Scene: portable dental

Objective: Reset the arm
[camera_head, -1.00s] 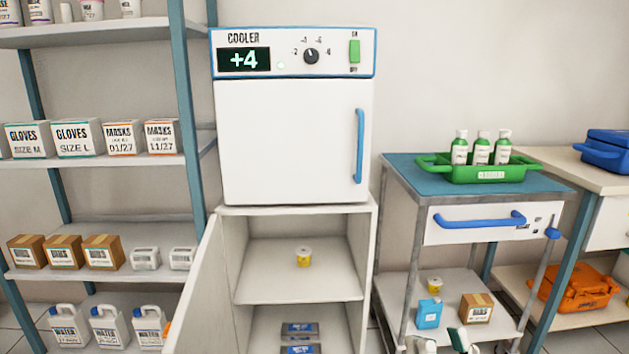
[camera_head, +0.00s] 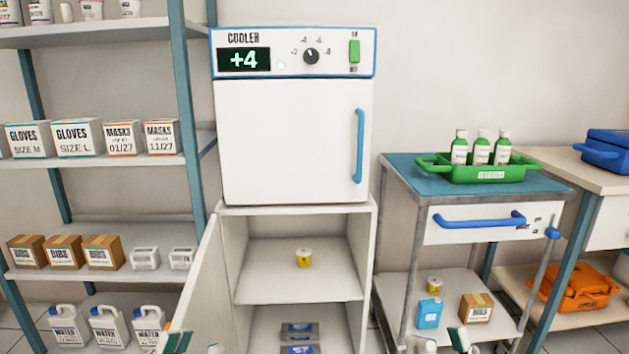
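My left gripper (camera_head: 196,346) shows only by its fingertips at the bottom edge, in front of the open lower cabinet door. The tips are apart with nothing seen between them. My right gripper (camera_head: 441,343) shows by its fingertips at the bottom edge, in front of the cart's lower shelf. Its tips are also apart, with nothing seen held. The rest of both arms is out of view.
The white cooler (camera_head: 291,140) is shut and reads +4. A cart (camera_head: 400,168) carries a green tray (camera_head: 519,173) with three bottles. Stocked shelves (camera_head: 100,162) stand left.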

